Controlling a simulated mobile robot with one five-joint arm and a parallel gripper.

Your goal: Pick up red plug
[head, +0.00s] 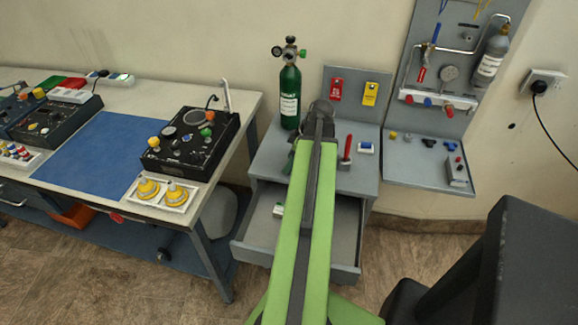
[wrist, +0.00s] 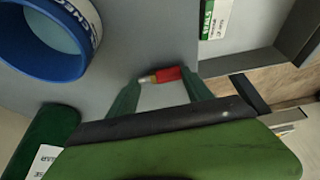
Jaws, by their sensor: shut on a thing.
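The red plug (wrist: 170,74) shows in the wrist view as a small red piece with a pale metal tip pointing left. My gripper (wrist: 160,80) has its two green fingers on either side of the plug and is shut on it. Grey surface lies behind the plug; I cannot tell whether the plug touches it. In the head view my arm covers the middle of the grey cabinet top (head: 268,160), and the plug is hidden there.
A green gas cylinder (head: 290,95) stands at the cabinet's back left. A red upright tool (head: 347,148) stands right of my arm. A blue ring-shaped thing (wrist: 50,62) is near in the wrist view.

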